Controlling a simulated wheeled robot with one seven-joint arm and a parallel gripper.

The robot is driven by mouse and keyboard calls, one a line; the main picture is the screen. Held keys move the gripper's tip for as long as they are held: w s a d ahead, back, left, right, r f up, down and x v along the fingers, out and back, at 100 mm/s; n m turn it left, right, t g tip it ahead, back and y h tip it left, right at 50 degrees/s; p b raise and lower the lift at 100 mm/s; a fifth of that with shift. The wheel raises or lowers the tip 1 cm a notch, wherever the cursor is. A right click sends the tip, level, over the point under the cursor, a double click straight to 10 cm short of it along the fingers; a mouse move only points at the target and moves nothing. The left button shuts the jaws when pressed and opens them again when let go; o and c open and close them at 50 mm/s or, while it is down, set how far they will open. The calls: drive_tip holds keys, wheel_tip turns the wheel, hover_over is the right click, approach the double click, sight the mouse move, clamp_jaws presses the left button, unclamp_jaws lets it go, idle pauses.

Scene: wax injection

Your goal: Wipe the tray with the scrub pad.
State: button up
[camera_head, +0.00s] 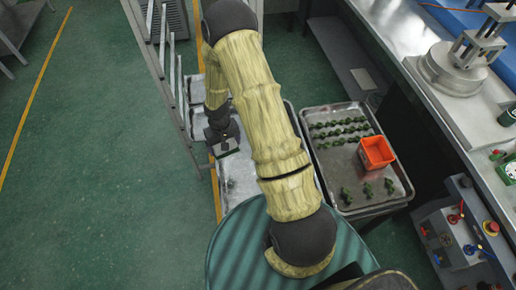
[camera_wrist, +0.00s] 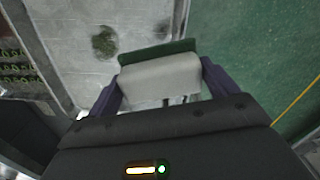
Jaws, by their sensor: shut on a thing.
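My gripper (camera_wrist: 161,86) is shut on the scrub pad (camera_wrist: 160,78), a pale block with a dark green layer along its far edge. The pad is held between my two purple-dark fingers. The grey metal tray (camera_wrist: 75,15) lies below and beyond the pad in the wrist view, with a dark green stain (camera_wrist: 105,42) left of the pad and a fainter mark near its right side. In the head view my gripper (camera_head: 222,142) is over the tray (camera_head: 240,185), near its left edge. My arm hides part of the tray. I cannot tell if the pad touches it.
Right of my arm stands another metal tray (camera_head: 345,208) with rows of small green pieces and an orange box (camera_head: 376,152). A metal rack frame (camera_head: 182,95) rises beside the wiped-side tray's left edge. A workbench with machines (camera_head: 450,95) runs along the right. Green floor is open at left.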

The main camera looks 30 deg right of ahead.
drive_tip(key=shift+d+f+b, duration=0.2)
drive_tip(key=shift+f+b, duration=0.1)
drive_tip(key=shift+b, duration=0.1)
drive_tip(key=s+d+f+m+b, duration=0.2)
drive_tip(key=d+f+m+b, duration=0.6)
drive_tip(key=d+m+b, duration=0.4)
drive_tip(key=b, duration=0.5)
drive_tip(key=shift+s+f, duration=0.3)
drive_tip(key=shift+f, duration=0.05)
drive_tip(key=shift+d+f, duration=0.1)
drive_tip(key=shift+f, duration=0.05)
